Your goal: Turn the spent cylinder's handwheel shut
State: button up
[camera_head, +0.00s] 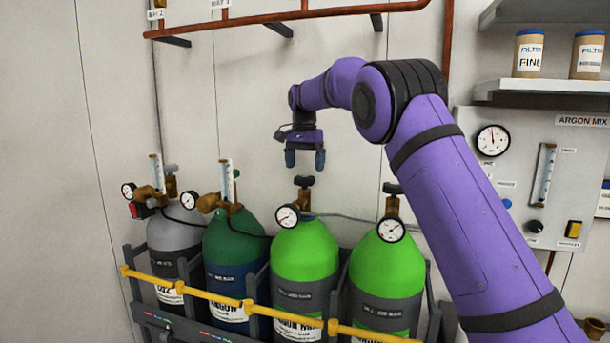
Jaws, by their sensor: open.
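Two bright green cylinders stand in the rack, a left one (303,252) and a right one (386,270). Each has a brass valve with a black handwheel on top, the left handwheel (304,182) and the right handwheel (391,188). Each carries a round gauge, the left gauge (288,217) and the right gauge (391,229). The needles are too small to read, so I cannot tell which cylinder is spent. My gripper (305,160) points down with its fingers apart and empty. It appears just above the left green cylinder's handwheel, not touching it.
A grey cylinder (174,235) and a dark green cylinder (232,240) with regulators stand at left. A yellow bar (200,299) crosses the rack front. Copper pipe (290,16) runs above. A gauge panel (520,150) and shelves (540,90) are at right, behind my arm.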

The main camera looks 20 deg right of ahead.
aim_at(305, 176)
notch_tip(305, 176, up, 7)
jog(key=shift+f, duration=0.15)
dwell(0.4)
jog(key=s+d+r+n+t, duration=0.1)
jog(key=s+d+r+n, duration=0.15)
jog(key=s, duration=0.95)
jog(key=s+d+r+n+t, duration=0.2)
jog(key=s+d+r, duration=0.2)
jog(key=s, duration=0.8)
jog(key=s+f+n+t, duration=0.1)
jog(key=s+f+n, duration=0.1)
jog(key=s+f, duration=0.5)
jog(key=s+f+n+t, duration=0.1)
jog(key=s+f, duration=0.7)
jog(key=s, duration=1.2)
jog(key=shift+s+f+n+t, duration=0.15)
jog(key=shift+s+n+t, duration=0.15)
jog(key=shift+n, duration=0.35)
